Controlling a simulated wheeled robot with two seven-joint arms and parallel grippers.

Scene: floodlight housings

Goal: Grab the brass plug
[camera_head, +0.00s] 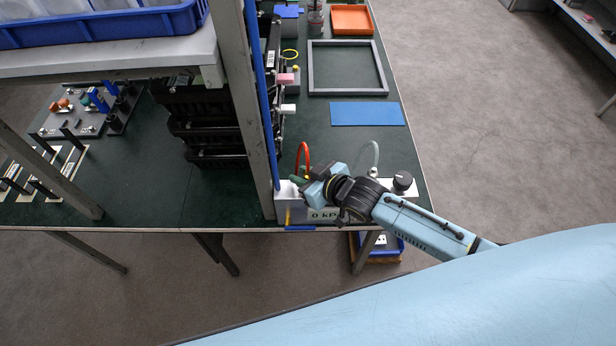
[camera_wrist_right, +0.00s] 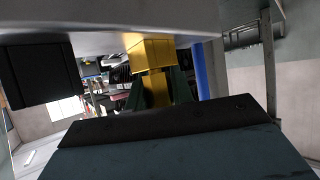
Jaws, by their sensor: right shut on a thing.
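The brass plug (camera_wrist_right: 152,54) is a yellow block with a narrower lower part in the right wrist view. It appears to meet the underside of a pale housing (camera_wrist_right: 110,17). My right gripper (camera_wrist_right: 158,95) has its dark green fingers on both sides of the narrower part and is shut on it. The arm and gripper hide part of this unit, and I cannot clearly make out the plug there. My left gripper is not in view.
A red hose (camera_head: 303,152) and a grey hose (camera_head: 374,155) loop up behind the unit, with a black knob (camera_head: 403,181) at its right. A metal post (camera_head: 247,100) stands close left. A blue mat (camera_head: 367,113) and grey frame (camera_head: 346,68) lie farther back.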

